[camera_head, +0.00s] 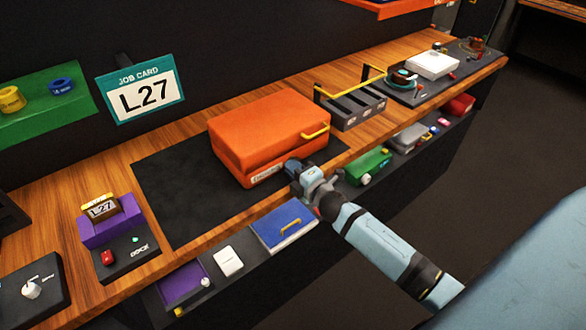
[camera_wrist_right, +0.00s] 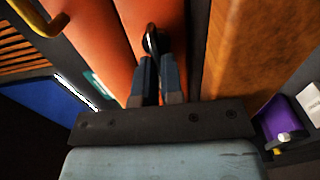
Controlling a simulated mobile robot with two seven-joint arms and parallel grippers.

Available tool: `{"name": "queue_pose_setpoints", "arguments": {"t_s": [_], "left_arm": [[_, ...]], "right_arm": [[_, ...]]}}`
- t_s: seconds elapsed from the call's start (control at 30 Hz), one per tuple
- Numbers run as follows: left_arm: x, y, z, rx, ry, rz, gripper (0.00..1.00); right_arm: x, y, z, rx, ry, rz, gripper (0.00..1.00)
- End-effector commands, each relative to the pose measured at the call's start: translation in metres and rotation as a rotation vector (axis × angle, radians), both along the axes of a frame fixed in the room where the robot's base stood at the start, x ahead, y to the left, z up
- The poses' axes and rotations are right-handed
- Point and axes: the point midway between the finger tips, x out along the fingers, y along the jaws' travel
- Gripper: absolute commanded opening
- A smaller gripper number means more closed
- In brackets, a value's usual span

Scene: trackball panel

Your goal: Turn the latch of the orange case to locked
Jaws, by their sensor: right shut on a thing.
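The orange case (camera_head: 262,130) lies closed on the black mat in the middle of the bench. A yellow handle (camera_head: 316,132) is on its right side. My right gripper (camera_head: 291,164) is at the case's front side. In the right wrist view the orange case (camera_wrist_right: 120,45) fills the upper middle, and a small dark latch (camera_wrist_right: 151,40) stands at the seam. The right gripper's fingers (camera_wrist_right: 154,72) are shut on this latch. The fingers partly hide it, so its exact angle is hard to read. My left gripper does not show.
A job card reading L27 (camera_head: 142,92) stands behind the bench. A purple dock block (camera_head: 108,222) is at the left, and a dark slotted rack (camera_head: 352,105) is right of the case. Below the front edge, a shelf holds a blue box (camera_head: 284,226) and a green box (camera_head: 367,166).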

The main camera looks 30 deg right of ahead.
Motion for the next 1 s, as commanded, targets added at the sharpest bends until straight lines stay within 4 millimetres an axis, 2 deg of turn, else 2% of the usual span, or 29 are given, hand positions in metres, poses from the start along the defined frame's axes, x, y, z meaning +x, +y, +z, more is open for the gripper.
{"name": "queue_pose_setpoints", "arguments": {"t_s": [0.17,0.2,0.27,0.3,0.57,0.67,0.77,1.0], "left_arm": [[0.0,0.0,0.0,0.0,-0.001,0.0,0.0],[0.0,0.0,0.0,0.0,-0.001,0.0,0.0],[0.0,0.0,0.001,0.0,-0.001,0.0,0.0],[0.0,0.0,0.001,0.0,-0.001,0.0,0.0],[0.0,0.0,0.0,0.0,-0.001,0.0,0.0],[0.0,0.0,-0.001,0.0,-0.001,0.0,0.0],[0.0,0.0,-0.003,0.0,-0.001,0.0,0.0],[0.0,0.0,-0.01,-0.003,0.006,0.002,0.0]], "right_arm": [[0.0,0.0,0.0,-0.001,0.0,0.0,0.0],[0.0,0.0,0.0,-0.001,0.0,0.0,0.16],[0.0,0.0,0.0,-0.001,0.0,0.0,0.3],[0.0,0.0,0.0,-0.001,0.0,0.0,0.33],[-0.001,0.0,0.0,0.0,0.0,0.0,0.33],[-0.007,-0.001,-0.001,0.001,0.001,0.0,0.33],[-0.021,-0.001,-0.002,0.001,0.002,0.0,0.33],[-0.076,-0.006,-0.004,0.002,0.004,0.0,0.33]]}}
